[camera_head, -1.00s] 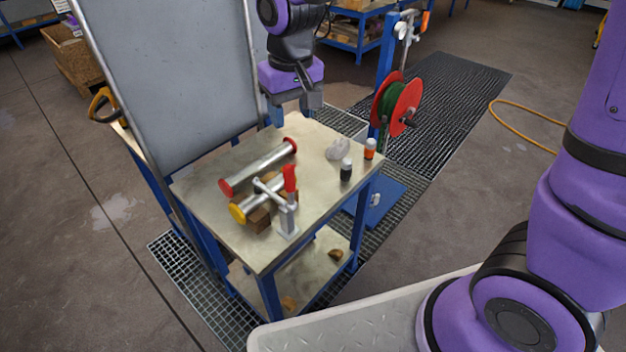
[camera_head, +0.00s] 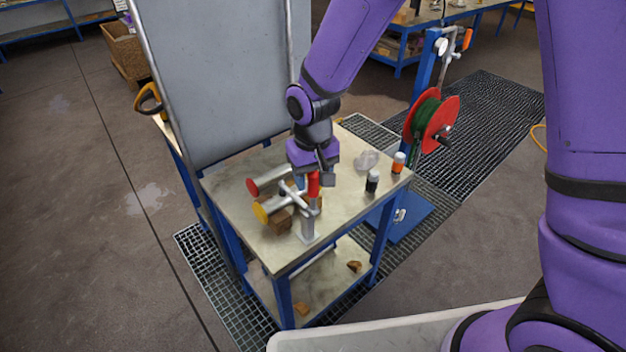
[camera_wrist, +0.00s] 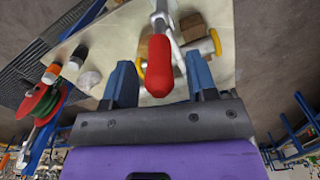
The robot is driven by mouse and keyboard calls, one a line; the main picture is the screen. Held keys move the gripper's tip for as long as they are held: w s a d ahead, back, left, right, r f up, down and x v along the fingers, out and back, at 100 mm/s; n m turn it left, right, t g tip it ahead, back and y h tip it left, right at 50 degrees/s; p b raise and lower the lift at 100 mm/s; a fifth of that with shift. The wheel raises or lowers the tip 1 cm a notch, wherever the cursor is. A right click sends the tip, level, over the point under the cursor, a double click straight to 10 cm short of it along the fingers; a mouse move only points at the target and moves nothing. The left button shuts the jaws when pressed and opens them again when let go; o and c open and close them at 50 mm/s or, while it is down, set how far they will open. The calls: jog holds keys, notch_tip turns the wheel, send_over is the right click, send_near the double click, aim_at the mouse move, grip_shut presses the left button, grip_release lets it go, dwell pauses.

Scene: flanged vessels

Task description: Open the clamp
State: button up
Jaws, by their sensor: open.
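The clamp is a silver toggle clamp (camera_head: 308,222) with a red handle (camera_head: 313,184), standing upright near the front edge of the table (camera_head: 277,258). In the wrist view the red handle (camera_wrist: 159,68) lies between the two blue fingers of my gripper (camera_wrist: 160,82), with gaps on both sides. My gripper (camera_head: 313,178) is open and reaches down over the handle from above. A yellow-ended pipe (camera_head: 262,213) rests on a wooden block (camera_head: 279,222) beside the clamp. My gripper hides part of the clamp in the head view.
A red-ended pipe (camera_head: 254,186) lies behind the yellow-ended one. A dark bottle (camera_head: 372,181), an orange-topped bottle (camera_head: 398,162) and a clear lump (camera_head: 367,160) stand at the right. A grey panel (camera_head: 215,80) rises at the back left.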

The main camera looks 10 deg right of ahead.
jog(key=shift+f, duration=0.75)
jog(key=shift+c, duration=0.4)
grip_shut()
